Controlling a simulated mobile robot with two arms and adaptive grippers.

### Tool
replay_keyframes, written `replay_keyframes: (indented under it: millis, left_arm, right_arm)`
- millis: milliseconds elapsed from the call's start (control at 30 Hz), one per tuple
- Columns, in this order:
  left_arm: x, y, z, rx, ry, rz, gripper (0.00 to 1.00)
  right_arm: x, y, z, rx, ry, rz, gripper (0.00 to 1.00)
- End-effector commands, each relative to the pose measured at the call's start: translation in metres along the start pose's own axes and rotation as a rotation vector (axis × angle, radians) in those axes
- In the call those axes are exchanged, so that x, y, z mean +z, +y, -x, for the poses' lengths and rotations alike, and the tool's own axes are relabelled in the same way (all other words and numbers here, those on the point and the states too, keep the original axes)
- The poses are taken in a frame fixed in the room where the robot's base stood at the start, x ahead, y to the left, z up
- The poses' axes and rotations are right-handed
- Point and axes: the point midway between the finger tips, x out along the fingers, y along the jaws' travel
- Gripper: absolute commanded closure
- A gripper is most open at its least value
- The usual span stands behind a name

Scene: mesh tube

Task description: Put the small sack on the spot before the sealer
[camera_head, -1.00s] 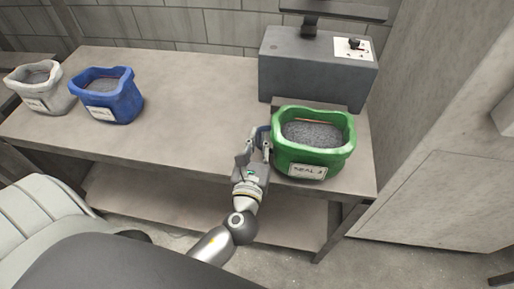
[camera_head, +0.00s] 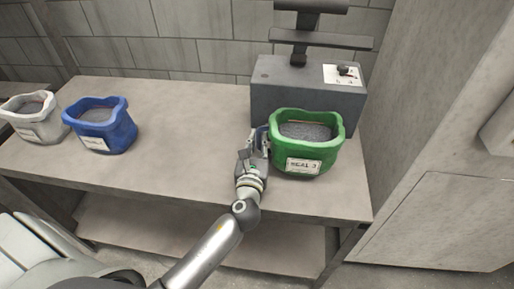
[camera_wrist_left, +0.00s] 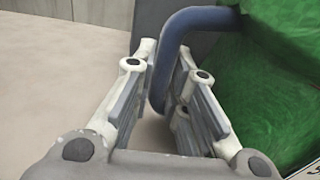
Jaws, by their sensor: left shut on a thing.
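The green sack (camera_head: 322,160), open-topped with grey grains inside and a white label, is at the right of the table, directly in front of the dark grey sealer (camera_head: 290,84). My left gripper (camera_head: 258,142) is at the sack's left side. Its fingers, also in the left wrist view (camera_wrist_left: 160,95), are shut on the sack's blue loop handle (camera_wrist_left: 163,60). The sack looks upright. Whether it touches the table or hangs just above is unclear. Its body hides any spot under it. My right gripper is not in view.
A blue sack (camera_head: 100,133) and a white sack (camera_head: 36,128) stand at the left of the table (camera_head: 190,120). The middle of the table is clear. A wall panel (camera_head: 400,110) rises close to the table's right end.

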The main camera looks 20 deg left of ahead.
Motion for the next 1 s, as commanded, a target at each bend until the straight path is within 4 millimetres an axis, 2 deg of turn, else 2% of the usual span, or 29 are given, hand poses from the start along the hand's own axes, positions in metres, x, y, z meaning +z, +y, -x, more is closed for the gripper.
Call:
replay_keyframes:
  millis: [200,500,967,1000]
  left_arm:
    - [0.004,-0.001,-0.016,-0.001,-0.007,0.005,1.0]
    - [-0.014,0.0,-0.015,-0.002,-0.006,0.007,1.0]
    - [-0.016,0.0,-0.015,-0.001,-0.007,0.006,1.0]
    - [-0.016,0.0,-0.015,-0.001,-0.007,0.006,0.84]
  right_arm:
    - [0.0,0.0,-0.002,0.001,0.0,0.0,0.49]
    - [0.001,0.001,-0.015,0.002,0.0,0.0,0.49]
    - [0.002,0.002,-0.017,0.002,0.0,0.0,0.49]
    - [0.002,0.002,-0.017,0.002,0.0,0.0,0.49]
